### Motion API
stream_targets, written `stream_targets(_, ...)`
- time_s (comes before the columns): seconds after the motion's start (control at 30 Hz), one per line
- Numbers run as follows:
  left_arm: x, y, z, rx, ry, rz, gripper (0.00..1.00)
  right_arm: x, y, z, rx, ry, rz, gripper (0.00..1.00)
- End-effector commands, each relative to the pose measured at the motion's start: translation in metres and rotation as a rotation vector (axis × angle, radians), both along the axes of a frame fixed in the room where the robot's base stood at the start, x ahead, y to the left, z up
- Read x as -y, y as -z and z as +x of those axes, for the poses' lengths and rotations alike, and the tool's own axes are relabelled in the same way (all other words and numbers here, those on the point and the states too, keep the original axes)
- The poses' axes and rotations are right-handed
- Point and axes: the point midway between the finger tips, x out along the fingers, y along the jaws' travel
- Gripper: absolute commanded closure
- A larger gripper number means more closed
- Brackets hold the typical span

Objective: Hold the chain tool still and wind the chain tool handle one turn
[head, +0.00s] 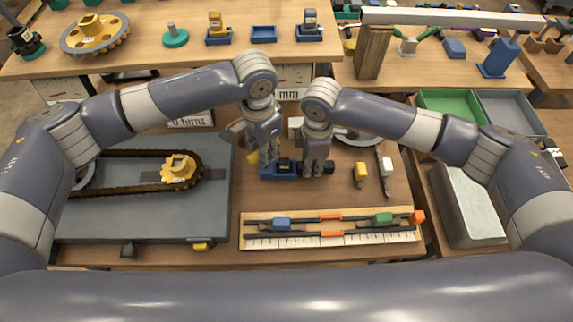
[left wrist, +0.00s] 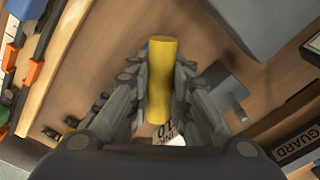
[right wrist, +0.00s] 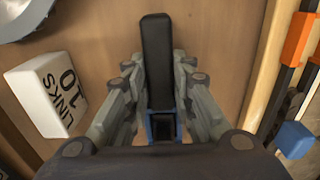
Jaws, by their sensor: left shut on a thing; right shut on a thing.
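The chain tool (head: 268,171) is a blue body with a dark part on top, lying on the wooden table in the middle of the head view. My right gripper (head: 318,168) is shut on its right part; the right wrist view shows a black bar (right wrist: 156,62) with a blue piece (right wrist: 163,126) between the fingers. My left gripper (head: 260,150) is at the tool's left end, shut on the yellow chain tool handle (left wrist: 161,80). A bit of the handle (head: 252,158) shows below the fingers in the head view. The join between handle and body is hidden.
A grey plate (head: 110,220) with a chain loop (head: 128,154) and yellow sprocket (head: 179,169) lies left. A wooden ruled board (head: 330,228) lies in front. A small yellow piece (head: 360,173) is to the right. A white "10 LINKS" block (right wrist: 45,92) stands near my right gripper.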

Motion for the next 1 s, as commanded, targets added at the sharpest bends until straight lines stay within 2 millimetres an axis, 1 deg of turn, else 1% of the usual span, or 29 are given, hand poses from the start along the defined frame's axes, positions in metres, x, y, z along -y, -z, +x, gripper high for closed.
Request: stream_targets(1.0, 0.0001, -0.001, 0.0006, 0.001, 1.143, 0.001, 1.0, 0.0006, 0.0002, -0.0004, -0.001, -0.002, -0.003, 1.0)
